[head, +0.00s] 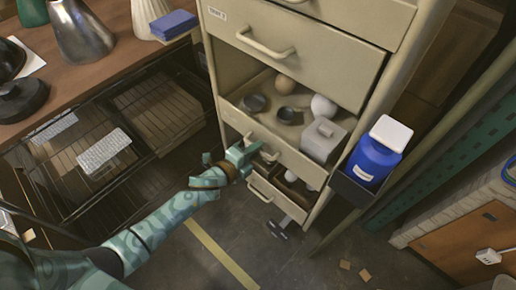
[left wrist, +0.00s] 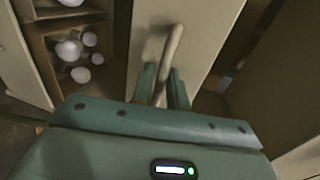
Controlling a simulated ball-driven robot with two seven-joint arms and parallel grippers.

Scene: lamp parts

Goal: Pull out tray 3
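A beige drawer cabinet stands at the centre of the head view. My right gripper is not in view.
A lower tray with a handle (head: 260,190) and white bulbs lies underneath. A blue jar with a white lid (head: 373,153) stands in a side holder on the right. A wire rack (head: 90,150) is under the table at left. Small scraps lie on the floor.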

